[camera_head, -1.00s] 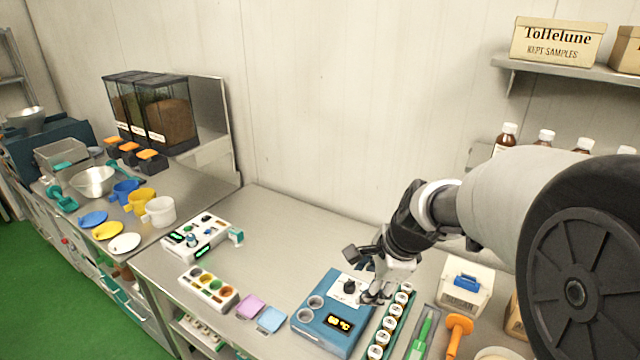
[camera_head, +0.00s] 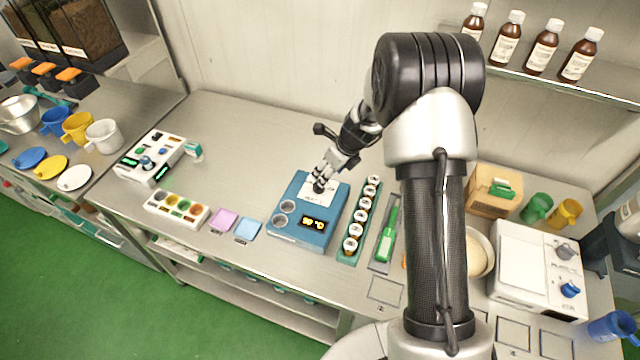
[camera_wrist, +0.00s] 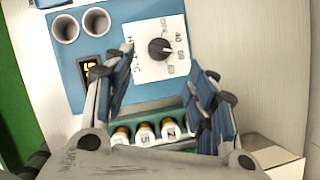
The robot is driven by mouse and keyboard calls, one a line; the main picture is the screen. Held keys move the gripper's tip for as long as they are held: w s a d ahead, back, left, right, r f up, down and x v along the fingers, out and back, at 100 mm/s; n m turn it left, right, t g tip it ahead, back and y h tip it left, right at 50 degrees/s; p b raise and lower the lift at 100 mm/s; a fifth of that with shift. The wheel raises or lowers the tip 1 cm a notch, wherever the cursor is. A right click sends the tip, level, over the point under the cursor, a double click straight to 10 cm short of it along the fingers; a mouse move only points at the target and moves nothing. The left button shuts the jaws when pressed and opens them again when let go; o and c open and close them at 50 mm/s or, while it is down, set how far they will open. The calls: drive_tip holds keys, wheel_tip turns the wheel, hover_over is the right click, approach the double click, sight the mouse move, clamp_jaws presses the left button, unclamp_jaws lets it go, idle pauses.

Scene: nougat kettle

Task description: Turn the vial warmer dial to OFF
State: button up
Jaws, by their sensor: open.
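The blue vial warmer (camera_head: 278,232) stands on the steel bench, with two round wells and a lit display showing a °C reading. In the wrist view, its black dial (camera_wrist: 158,48) sits on a white scale plate (camera_wrist: 146,70) on the warmer's blue top (camera_wrist: 135,12). A pale mark on the knob points right, towards the numbers; the exact setting is too small to tell. My gripper (camera_wrist: 155,82) is open and empty, its fingers spread below the dial in the picture. In the head view my gripper (camera_head: 321,184) is over the plate and largely hides the dial; contact cannot be told.
A green rack (camera_head: 346,259) of capped vials stands close to the warmer's right side. Beyond it is a tray with a green-handled tool (camera_head: 388,232). Pink and blue pads (camera_head: 247,229) lie to the left. The bench behind the warmer is clear.

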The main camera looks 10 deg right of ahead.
drive_tip(key=b+x, duration=0.1)
drive_tip(key=x, duration=0.8)
drive_tip(key=shift+f, duration=0.1)
drive_tip(key=shift+c, duration=0.3)
drive_tip(key=c, duration=1)
